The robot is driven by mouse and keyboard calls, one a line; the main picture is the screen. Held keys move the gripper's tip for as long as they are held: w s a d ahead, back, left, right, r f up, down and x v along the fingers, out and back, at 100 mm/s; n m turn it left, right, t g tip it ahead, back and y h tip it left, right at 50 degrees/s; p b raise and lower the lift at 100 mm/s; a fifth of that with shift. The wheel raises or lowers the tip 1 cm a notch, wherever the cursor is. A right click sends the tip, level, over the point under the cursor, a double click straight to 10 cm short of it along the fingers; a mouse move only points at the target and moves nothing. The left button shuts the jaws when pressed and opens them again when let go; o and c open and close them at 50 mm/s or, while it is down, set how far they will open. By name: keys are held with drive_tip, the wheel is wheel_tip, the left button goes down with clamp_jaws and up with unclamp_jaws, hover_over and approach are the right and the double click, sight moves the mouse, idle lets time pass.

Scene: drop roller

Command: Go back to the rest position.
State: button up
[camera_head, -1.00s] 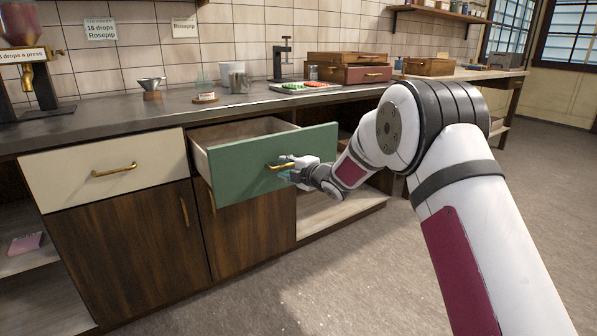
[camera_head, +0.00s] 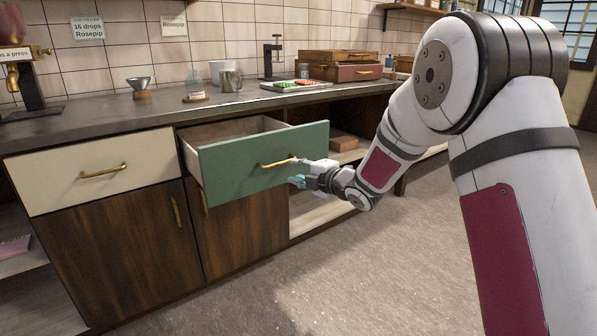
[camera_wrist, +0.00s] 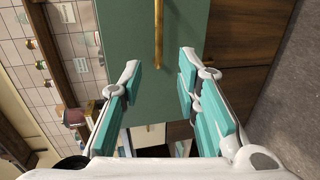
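My gripper (camera_head: 299,173) is in front of the green drawer (camera_head: 230,172), just right of and below its brass handle (camera_head: 277,163) in the head view. In the wrist view my gripper (camera_wrist: 159,68) is open, its teal-padded fingers spread wide with nothing between them. The brass handle (camera_wrist: 158,30) lies beyond the fingertips against the green drawer front (camera_wrist: 185,25). The drawer is pulled out, and the part of its inside that shows looks empty.
A cream drawer (camera_head: 95,170) beside it is shut. The floor (camera_head: 370,270) in front is clear.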

drive_tip(key=s+d+r+m+g+h, duration=0.2)
drive_tip(key=s+d+r+m+h, duration=0.25)
drive_tip(key=s+d+m, duration=0.5)
drive_tip(key=s+d+r+m+g+h, duration=0.25)
drive_tip(key=s+d+m+h, duration=0.35)
drive_tip(key=s, duration=0.6)
drive_tip(key=s+f+m+g+y, duration=0.15)
drive_tip(key=s+m+g, duration=0.3)
drive_tip(key=s, duration=1.35)
drive_tip(key=s+f+m+g, duration=0.2)
drive_tip(key=s+m+g, duration=0.25)
drive_tip(key=s, duration=1.35)
wheel_tip(320, 180, up, 35)
drive_tip(key=s+t+p, duration=0.1)
drive_tip(key=t+p, duration=0.3)
drive_tip(key=p, duration=2.9)
drive_tip(key=shift+d+t+p, duration=0.3)
drive_tip(key=shift+d+t, duration=0.05)
drive_tip(key=shift+r, duration=0.1)
